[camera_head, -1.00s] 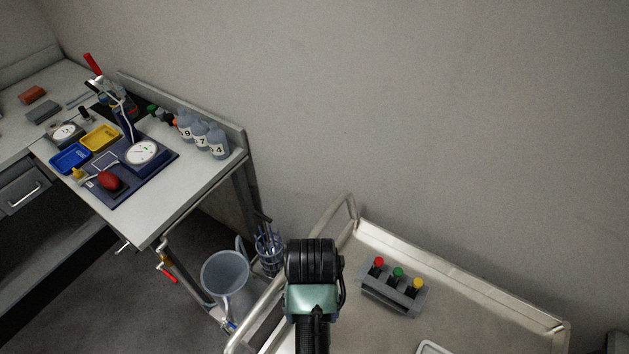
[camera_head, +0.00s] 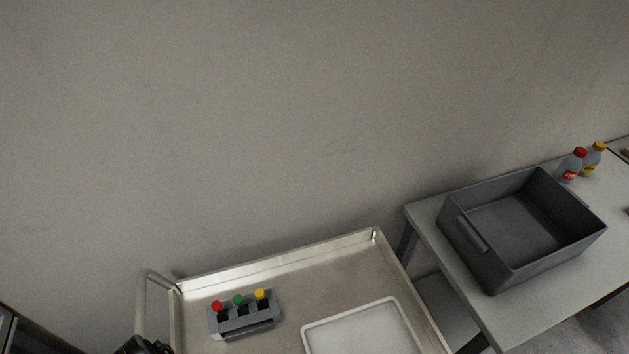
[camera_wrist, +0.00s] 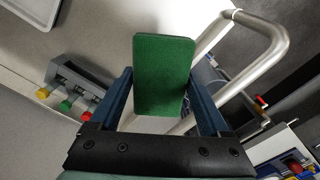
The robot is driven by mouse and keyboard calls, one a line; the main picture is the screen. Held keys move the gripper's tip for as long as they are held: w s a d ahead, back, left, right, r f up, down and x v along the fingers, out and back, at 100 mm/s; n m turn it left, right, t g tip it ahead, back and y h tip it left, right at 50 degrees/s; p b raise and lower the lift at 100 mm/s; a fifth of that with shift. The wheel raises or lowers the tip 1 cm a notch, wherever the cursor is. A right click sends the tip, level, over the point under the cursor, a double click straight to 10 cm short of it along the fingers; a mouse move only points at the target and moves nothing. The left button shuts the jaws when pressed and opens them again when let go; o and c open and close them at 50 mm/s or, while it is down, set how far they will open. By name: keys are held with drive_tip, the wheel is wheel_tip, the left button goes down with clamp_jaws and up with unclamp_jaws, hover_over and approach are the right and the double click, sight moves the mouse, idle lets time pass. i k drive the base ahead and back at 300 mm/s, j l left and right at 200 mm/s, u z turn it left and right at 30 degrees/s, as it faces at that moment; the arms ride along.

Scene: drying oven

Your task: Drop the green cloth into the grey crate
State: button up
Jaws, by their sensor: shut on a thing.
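My gripper (camera_wrist: 165,108) shows in the wrist view, its two blue fingers shut on the green cloth (camera_wrist: 163,72). The cloth looks like a flat green rectangle held between the fingers. The grey crate (camera_head: 487,272) stands on a table at the right of the head view, and the inside that shows is empty. In the head view only a dark piece of my arm shows at the bottom left; the gripper and the cloth are out of that view. The crate does not show in the wrist view.
A metal cart (camera_head: 290,268) with a raised rim and handle stands left of the crate's table (camera_head: 430,215). On it are a grey rack (camera_head: 243,322) with red, green and yellow caps and a white tray (camera_head: 362,330). Two bottles (camera_head: 571,165) stand behind the crate.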

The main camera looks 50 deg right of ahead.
sight(514, 238)
drive_tip(key=z, duration=2.8)
drive_tip(key=l, duration=0.65)
drive_tip(key=i+l+u, duration=0.15)
drive_tip(key=l, duration=0.45)
drive_tip(key=i+l+u, duration=0.2)
drive_tip(key=i+l, duration=0.35)
drive_tip(key=i+l+u, duration=0.15)
drive_tip(key=i+l, duration=0.3)
drive_tip(key=l, duration=0.25)
